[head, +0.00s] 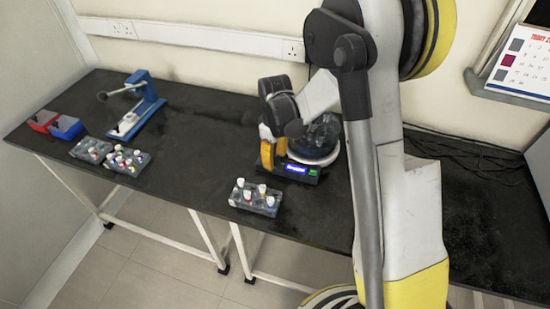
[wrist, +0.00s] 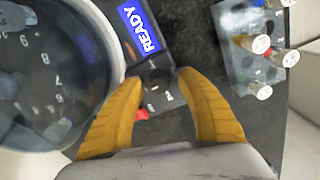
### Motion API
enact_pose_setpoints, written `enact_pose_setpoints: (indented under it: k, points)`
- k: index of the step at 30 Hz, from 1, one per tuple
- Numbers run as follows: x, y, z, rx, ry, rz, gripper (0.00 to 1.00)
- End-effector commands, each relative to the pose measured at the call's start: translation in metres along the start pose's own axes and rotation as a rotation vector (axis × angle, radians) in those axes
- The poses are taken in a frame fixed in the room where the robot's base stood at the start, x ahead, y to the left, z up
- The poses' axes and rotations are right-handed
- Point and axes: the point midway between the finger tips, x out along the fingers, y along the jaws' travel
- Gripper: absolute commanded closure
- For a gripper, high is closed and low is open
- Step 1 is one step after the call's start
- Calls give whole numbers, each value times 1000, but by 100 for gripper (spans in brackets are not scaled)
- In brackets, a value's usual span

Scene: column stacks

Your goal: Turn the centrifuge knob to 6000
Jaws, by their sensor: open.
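The centrifuge (head: 322,161) stands on the black bench, with a dark base and a round, see-through top. Its lit blue display (head: 297,169) reads READY in the wrist view (wrist: 139,28). A small dark round knob (wrist: 156,80) appears on the panel below the display; its setting is too small to read. My gripper (wrist: 158,78) is open, its yellow fingers above the panel with the knob between their tips. I cannot tell whether the fingers touch it. In the head view, my gripper (head: 268,155) is at the centrifuge's front left, and my arm hides part of the centrifuge.
A tube rack (head: 254,199) with several capped tubes stands in front of the centrifuge, close to the right finger in the wrist view (wrist: 240,75). Farther left are two more racks, a blue press-like device (head: 140,106), and red and blue boxes (head: 66,126). The bench between is clear.

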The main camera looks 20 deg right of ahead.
Motion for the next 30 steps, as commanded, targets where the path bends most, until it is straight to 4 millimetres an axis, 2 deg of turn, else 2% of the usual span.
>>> enact_pose_setpoints:
  k: [2,6,20,30]
  points:
    - [0,0,0,0,0,0,57]
    - [0,0,0,0,0,0,100]
    - [0,0,0,38,0,0,100]
    - [0,1,0,261,0,0,100]
